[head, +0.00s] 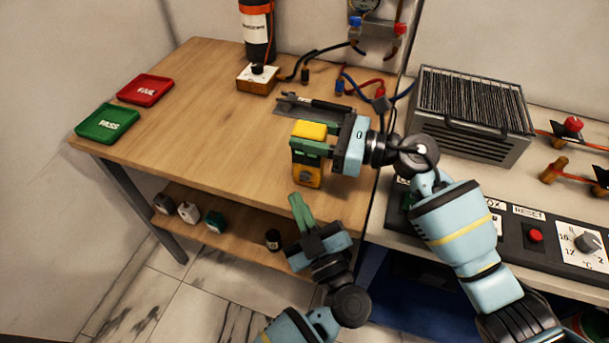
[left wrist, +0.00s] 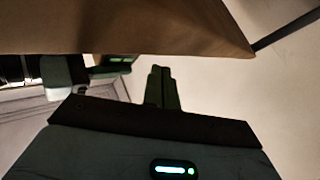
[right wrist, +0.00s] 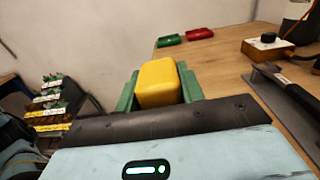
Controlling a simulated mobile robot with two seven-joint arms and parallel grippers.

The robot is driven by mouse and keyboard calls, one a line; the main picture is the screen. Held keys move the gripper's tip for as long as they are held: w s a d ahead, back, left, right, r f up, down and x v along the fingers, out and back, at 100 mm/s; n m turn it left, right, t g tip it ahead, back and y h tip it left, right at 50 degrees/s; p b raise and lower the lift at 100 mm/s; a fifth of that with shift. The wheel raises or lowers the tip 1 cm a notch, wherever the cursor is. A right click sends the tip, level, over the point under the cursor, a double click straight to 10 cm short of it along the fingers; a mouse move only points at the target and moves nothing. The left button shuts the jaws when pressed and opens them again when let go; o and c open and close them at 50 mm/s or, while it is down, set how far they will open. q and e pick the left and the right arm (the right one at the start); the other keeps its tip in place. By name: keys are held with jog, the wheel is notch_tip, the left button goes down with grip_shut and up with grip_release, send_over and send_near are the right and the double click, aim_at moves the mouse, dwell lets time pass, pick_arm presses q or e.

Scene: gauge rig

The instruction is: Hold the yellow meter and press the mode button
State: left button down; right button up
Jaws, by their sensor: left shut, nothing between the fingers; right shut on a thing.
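The yellow meter (head: 309,131) is held upright near the front edge of the wooden table; I cannot tell whether its base touches anything. My right gripper (head: 312,149) is shut around its middle. In the right wrist view the meter (right wrist: 158,83) shows its plain yellow top between the green fingers. A small greyish round feature shows on its lower front in the head view; I cannot make out the mode button. My left gripper (head: 299,203) is shut and empty, below and in front of the meter, apart from it. Its closed fingers (left wrist: 162,88) also show in the left wrist view.
The wooden table (head: 200,110) holds a red FAIL tray (head: 145,89), a green PASS tray (head: 107,123), a small box with a black knob (head: 257,79) and a dark flat tool (head: 310,107). A control panel (head: 535,236) and ribbed unit (head: 472,115) stand right.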

pick_arm(q)
jog(key=shift+s+a, duration=0.15)
jog(key=shift+s, duration=0.5)
jog(key=shift+s+a, duration=0.15)
jog(key=shift+s, duration=0.45)
jog(key=shift+d, duration=0.1)
pick_arm(e)
jog(key=o, duration=1.2)
jog(key=shift+d, duration=0.1)
jog(key=shift+v, duration=3.95)
pick_arm(q)
jog(key=shift+s+f, duration=0.1)
